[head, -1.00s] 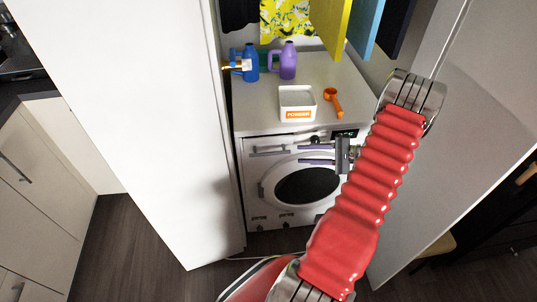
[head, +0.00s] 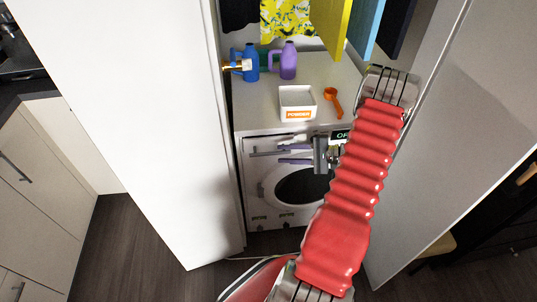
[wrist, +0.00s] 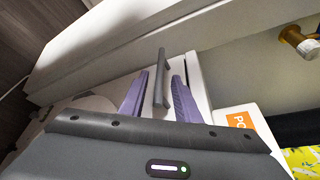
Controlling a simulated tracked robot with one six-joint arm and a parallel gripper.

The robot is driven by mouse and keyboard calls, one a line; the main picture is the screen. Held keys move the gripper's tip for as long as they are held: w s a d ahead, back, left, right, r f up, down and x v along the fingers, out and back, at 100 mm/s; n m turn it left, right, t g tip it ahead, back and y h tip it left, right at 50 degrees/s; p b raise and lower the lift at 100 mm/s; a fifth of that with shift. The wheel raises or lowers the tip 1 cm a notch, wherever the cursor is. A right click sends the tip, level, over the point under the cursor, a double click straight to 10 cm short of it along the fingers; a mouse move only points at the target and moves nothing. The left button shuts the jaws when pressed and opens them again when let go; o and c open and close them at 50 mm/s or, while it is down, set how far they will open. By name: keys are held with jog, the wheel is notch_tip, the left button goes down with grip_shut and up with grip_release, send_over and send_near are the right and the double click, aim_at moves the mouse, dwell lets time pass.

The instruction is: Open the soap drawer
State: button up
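The soap drawer (head: 258,145) is at the upper left of the white washer's front, with a grey bar handle (head: 262,153). It looks flush with the front. My gripper (head: 280,154) points left along the handle, its two purple fingers apart, one above the other. In the wrist view, my gripper (wrist: 161,76) is open and the grey handle (wrist: 161,62) lies between the fingers, with gaps on both sides. The arm covers the right part of the washer.
A white powder box (head: 298,104), an orange scoop (head: 333,101), a blue bottle (head: 251,64) and a purple bottle (head: 288,62) stand on top. The white wardrobe doors (head: 150,130) flank the washer closely. Clothes (head: 330,22) hang above.

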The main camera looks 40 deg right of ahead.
aim_at(276, 154)
jog(key=x, duration=0.6)
jog(key=shift+w+a, duration=0.15)
jog(key=shift+w, duration=0.05)
grip_shut()
dwell(0.4)
